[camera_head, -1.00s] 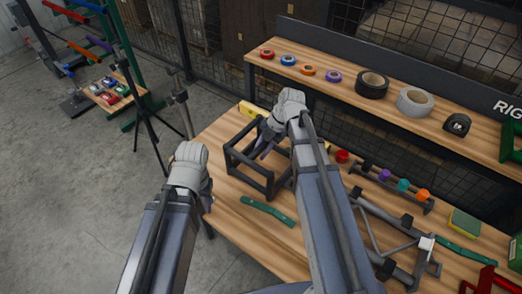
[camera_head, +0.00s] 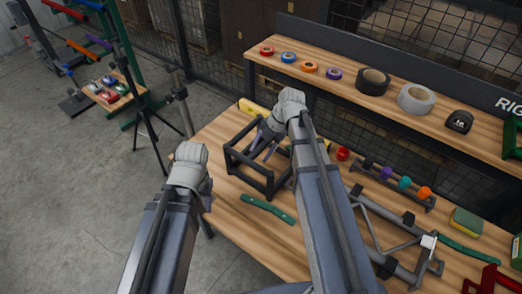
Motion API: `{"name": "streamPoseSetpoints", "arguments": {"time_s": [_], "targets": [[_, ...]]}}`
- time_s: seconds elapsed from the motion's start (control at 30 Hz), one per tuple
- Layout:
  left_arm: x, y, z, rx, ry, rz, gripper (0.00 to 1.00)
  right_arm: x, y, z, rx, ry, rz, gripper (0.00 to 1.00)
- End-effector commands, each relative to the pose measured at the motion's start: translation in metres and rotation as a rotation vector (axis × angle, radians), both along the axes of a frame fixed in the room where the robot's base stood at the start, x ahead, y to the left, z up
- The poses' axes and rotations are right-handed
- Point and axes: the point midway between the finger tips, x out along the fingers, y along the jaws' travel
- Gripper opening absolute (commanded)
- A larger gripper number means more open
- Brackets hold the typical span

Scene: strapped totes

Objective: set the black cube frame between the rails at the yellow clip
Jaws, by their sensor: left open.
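The black cube frame (camera_head: 262,186) stands upright on the wooden table (camera_head: 232,212), open on its sides. My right gripper (camera_head: 264,147) reaches down to it from above, its grey-purple fingers at the top of the frame's far part. Whether they touch a bar is too small to tell. My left gripper (camera_head: 206,193) is beside the table's left edge, mostly hidden behind its own wrist, apart from the frame. A yellow piece (camera_head: 251,109) that may be the clip lies behind the frame. Dark rails (camera_head: 390,225) lie right of my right arm, partly hidden by it.
A green strap piece (camera_head: 267,209) lies before the frame. A rack with coloured knobs (camera_head: 398,183) and a green-yellow sponge (camera_head: 465,222) are at the right. A raised shelf (camera_head: 430,120) holding tape rolls runs behind. A tripod stand (camera_head: 150,120) stands off the table's left.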

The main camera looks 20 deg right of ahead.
Motion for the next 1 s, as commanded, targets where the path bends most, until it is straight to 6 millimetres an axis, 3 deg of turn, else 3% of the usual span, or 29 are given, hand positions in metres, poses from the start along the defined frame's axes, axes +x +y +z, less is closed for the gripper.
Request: {"name": "streamPoseSetpoints", "arguments": {"time_s": [0.37,1.0], "targets": [[0.000,0.000,0.020,0.000,0.000,0.000,0.50,0.000,-0.006,0.020,0.000,0.000,-0.001,0.58],[0.000,0.000,0.108,0.000,0.000,-0.001,0.50,-0.003,-0.044,0.108,0.000,0.000,-0.001,0.58]]}}
